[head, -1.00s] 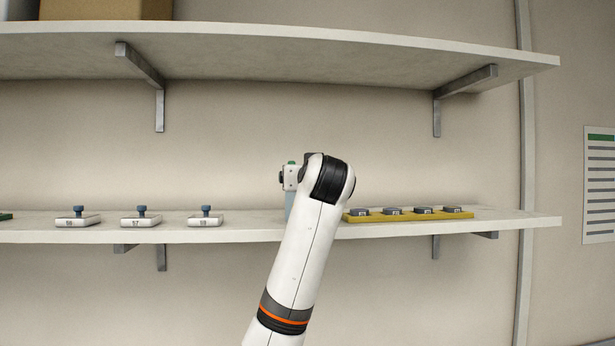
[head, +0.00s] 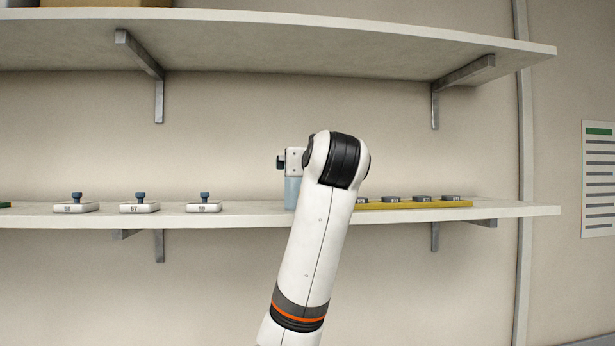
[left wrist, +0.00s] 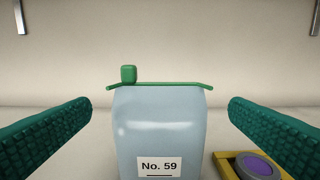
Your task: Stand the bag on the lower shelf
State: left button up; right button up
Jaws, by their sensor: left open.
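The bag (left wrist: 160,125) is pale blue with a green clip strip across its top and a label reading "No. 59". It stands upright on the lower shelf (head: 245,216), partly hidden by my arm in the head view (head: 291,193). My left gripper (left wrist: 160,106) is open, with its two green fingers to either side of the bag and a visible gap on each side. In the head view my left gripper (head: 287,161) shows just above the bag, its fingers mostly hidden. My right gripper is not in view.
A yellow tray (head: 400,205) with several grey pieces lies right of the bag, partly behind my wrist. Three white devices with blue knobs, one of them here (head: 204,204), stand left. The upper shelf (head: 300,45) runs overhead. Shelf between the devices and bag is free.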

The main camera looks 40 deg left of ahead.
pick_arm(q)
jog(key=b+v, duration=0.1)
jog(key=v, duration=0.5)
jog(key=shift+b, duration=0.3)
jog(key=shift+a, duration=0.1)
